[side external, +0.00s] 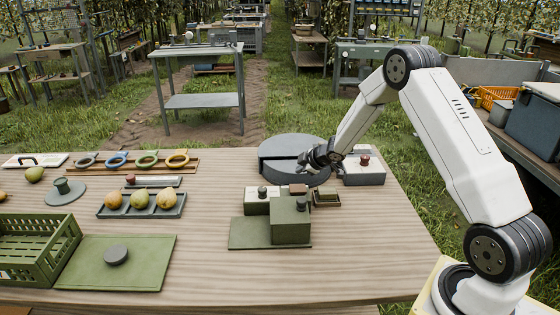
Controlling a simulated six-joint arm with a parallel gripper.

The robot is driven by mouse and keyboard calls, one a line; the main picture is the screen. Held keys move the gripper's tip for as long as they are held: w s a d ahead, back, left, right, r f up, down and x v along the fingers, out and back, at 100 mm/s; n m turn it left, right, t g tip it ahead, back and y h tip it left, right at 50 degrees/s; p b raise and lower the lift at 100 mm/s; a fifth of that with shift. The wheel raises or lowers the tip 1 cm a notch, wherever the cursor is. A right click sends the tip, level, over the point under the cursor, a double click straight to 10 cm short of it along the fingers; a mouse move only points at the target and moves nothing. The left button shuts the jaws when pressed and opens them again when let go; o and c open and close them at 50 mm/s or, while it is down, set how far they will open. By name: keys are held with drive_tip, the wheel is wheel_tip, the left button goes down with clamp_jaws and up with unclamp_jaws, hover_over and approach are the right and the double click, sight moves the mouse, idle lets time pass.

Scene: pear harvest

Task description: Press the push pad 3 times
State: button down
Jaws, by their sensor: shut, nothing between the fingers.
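No part is labelled clearly enough to tell which is the push pad. Candidates are a box with a red knob (365,160) at the right of the table, a reddish-brown block (298,189) by the green stepped block (290,224), and a dark round disc (116,255) on a green board (150,278). My gripper (304,164) is shut and empty. In the picture it overlaps the right side of the grey round drum (275,150), left of the red-knob box and above the reddish-brown block. Whether it touches anything cannot be told.
A green crate (40,270) stands at front left. A tray (112,213) holds several pears. Several coloured rings (147,161) lie on a rack at back left. A white block with a dark knob (257,205) stands beside the green block. The table's front right is clear.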

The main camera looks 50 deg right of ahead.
sight(296, 186)
drive_tip(key=shift+f, duration=2.2)
drive_tip(key=shift+f, duration=1.15)
idle(2.0)
drive_tip(key=shift+r, duration=1.15)
drive_tip(key=shift+r, duration=0.15)
drive_tip(key=shift+r, duration=2.35)
